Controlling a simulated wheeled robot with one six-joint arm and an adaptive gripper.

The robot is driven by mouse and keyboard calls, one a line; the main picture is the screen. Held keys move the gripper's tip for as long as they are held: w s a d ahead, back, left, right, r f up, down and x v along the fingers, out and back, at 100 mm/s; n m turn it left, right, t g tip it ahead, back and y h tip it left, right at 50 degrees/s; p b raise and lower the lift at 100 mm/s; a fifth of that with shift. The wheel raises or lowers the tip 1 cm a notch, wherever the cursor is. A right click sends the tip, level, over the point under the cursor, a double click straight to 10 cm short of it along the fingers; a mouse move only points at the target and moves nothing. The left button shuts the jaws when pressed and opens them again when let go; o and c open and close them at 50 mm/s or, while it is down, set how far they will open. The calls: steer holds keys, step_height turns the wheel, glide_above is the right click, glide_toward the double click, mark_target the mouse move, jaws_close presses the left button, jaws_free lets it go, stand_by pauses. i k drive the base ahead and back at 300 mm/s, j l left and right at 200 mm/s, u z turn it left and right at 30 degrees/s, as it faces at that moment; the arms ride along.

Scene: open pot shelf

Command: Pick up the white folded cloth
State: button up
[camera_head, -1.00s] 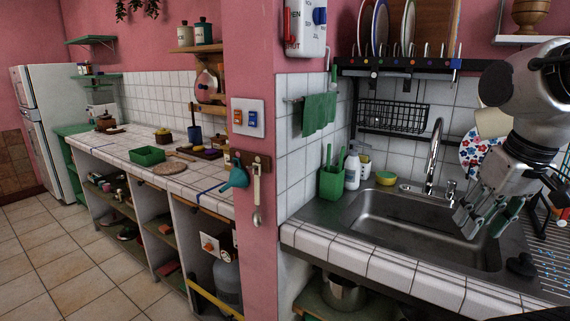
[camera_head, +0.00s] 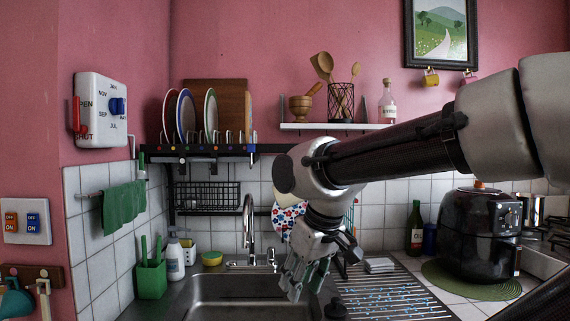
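A small white folded cloth (camera_head: 379,265) lies flat at the back of the ribbed metal drainboard (camera_head: 395,301), right of the sink. My gripper (camera_head: 304,282) hangs over the right side of the sink, fingers pointing down. Its fingers are apart with nothing visible between them. It is to the left of the cloth and clear of it.
The sink (camera_head: 245,289) has a tall faucet (camera_head: 248,222) behind it. A black air fryer (camera_head: 479,234) stands on a round green mat (camera_head: 441,283) at right. A dark green bottle (camera_head: 414,228) stands behind the drainboard. A green cloth (camera_head: 124,208) hangs at left.

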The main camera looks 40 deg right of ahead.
mark_target(380, 265)
steer(key=z, duration=1.55)
